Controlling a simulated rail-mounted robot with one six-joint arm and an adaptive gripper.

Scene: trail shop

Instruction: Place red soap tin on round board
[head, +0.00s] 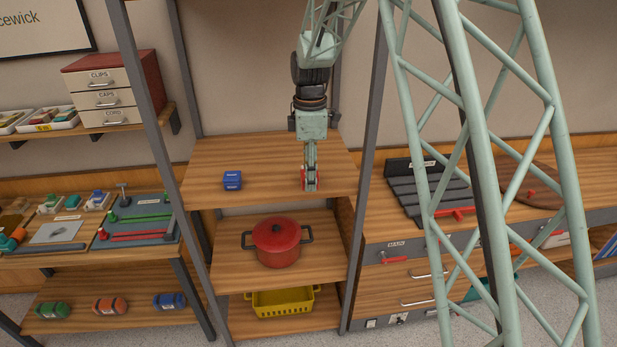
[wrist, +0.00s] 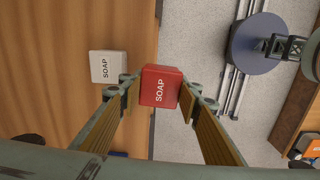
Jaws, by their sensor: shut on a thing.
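The red soap tin (wrist: 160,86) is between the two fingers of my gripper (wrist: 164,100) in the wrist view, its SOAP label facing the camera. In the head view my gripper (head: 311,186) points down at the front right of the upper wooden shelf, with a little red showing at its fingertips. Whether the tin touches the shelf or hangs just above it, I cannot tell. The round board (head: 533,180) is a brown disc on the right counter, partly covered by my green lattice arm.
A white soap tin (wrist: 107,66) stands beside the red one on the upper shelf (head: 262,196). A black ribbed rack (head: 418,188) and a red item (head: 455,212) lie left of the board. Grey shelf posts (head: 364,180) stand between shelf and counter.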

